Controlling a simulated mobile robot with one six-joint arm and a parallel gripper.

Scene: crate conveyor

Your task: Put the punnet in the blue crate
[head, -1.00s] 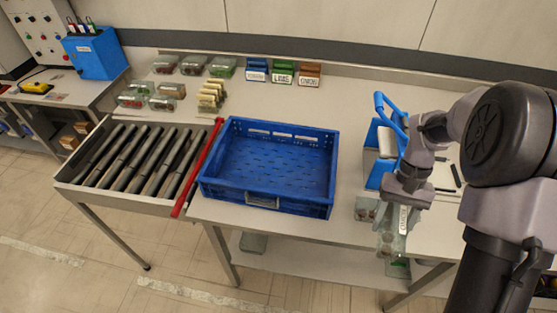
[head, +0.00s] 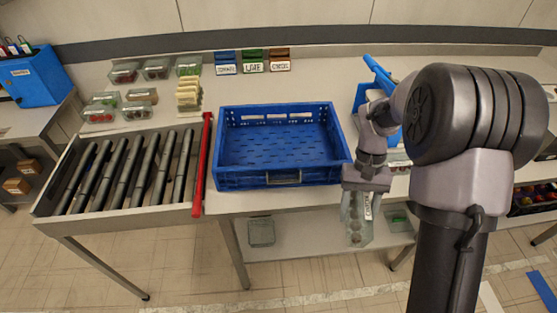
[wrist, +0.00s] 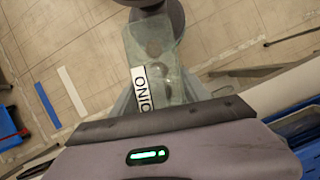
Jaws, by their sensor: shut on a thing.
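The clear punnet (head: 355,226) with several round items inside hangs in my gripper (head: 362,194), in front of the table's front edge. In the wrist view the punnet (wrist: 172,85) shows a white label reading "ONIO", partly cut off. My gripper is shut on the punnet; the fingertips are partly hidden. The blue crate (head: 270,181) stands on the table and looks empty. My gripper and the punnet are just right of the crate's front right corner, outside the crate.
A roller conveyor (head: 128,170) with a red bar (head: 201,165) lies left of the crate. Several punnets (head: 140,95) and three labelled boxes (head: 253,61) stand behind. A blue carrier (head: 362,95) stands behind my arm. Another punnet (head: 261,232) is on the lower shelf.

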